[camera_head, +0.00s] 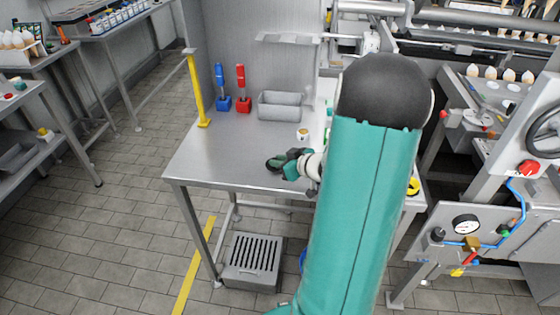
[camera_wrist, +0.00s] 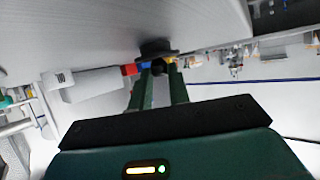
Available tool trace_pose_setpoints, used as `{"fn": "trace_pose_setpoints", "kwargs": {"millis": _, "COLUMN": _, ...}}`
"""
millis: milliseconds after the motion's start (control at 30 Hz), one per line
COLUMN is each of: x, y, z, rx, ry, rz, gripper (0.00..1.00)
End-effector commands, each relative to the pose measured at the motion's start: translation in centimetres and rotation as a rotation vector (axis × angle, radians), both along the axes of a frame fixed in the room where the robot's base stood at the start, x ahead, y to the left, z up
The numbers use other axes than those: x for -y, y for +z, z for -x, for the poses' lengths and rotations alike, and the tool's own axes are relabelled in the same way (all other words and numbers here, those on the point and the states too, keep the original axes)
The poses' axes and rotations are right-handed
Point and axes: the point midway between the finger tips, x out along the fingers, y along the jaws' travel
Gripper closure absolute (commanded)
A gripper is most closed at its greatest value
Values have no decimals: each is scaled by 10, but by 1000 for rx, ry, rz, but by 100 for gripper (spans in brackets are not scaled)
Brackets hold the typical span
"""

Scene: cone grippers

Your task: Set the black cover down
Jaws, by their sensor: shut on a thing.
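The black cover (camera_head: 273,164) shows in the head view near the front edge of the steel table (camera_head: 215,165). My gripper (camera_head: 284,163) is shut on it. In the wrist view the dark round cover (camera_wrist: 158,47) sits at the tips of my two green fingers (camera_wrist: 158,72). The table surface fills the upper part of that view. The gap between cover and table top cannot be judged. My own arm hides the right part of the table in the head view.
A small white jar (camera_head: 302,135) stands behind my gripper. Further back are a grey bin (camera_head: 281,106), a blue tool (camera_head: 220,88) and a red tool (camera_head: 242,88) in holders. A yellow post (camera_head: 197,90) rises at the left edge. The table's left part is bare.

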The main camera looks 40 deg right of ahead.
Motion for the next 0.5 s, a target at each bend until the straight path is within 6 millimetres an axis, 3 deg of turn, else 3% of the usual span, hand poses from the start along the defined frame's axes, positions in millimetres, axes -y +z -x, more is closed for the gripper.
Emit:
{"fn": "trace_pose_setpoints", "kwargs": {"millis": 267, "x": 0, "y": -3, "z": 0, "rx": 0, "ry": 0, "rz": 0, "gripper": 100}}
{"fn": "trace_pose_setpoints", "kwargs": {"millis": 300, "x": 0, "y": -2, "z": 0, "rx": 1, "ry": 0, "rz": 1, "gripper": 74}}
{"fn": "trace_pose_setpoints", "kwargs": {"millis": 367, "x": 0, "y": -2, "z": 0, "rx": 1, "ry": 0, "rz": 1, "gripper": 62}}
{"fn": "trace_pose_setpoints", "kwargs": {"millis": 500, "x": 0, "y": -2, "z": 0, "rx": 0, "ry": 0, "rz": 0, "gripper": 60}}
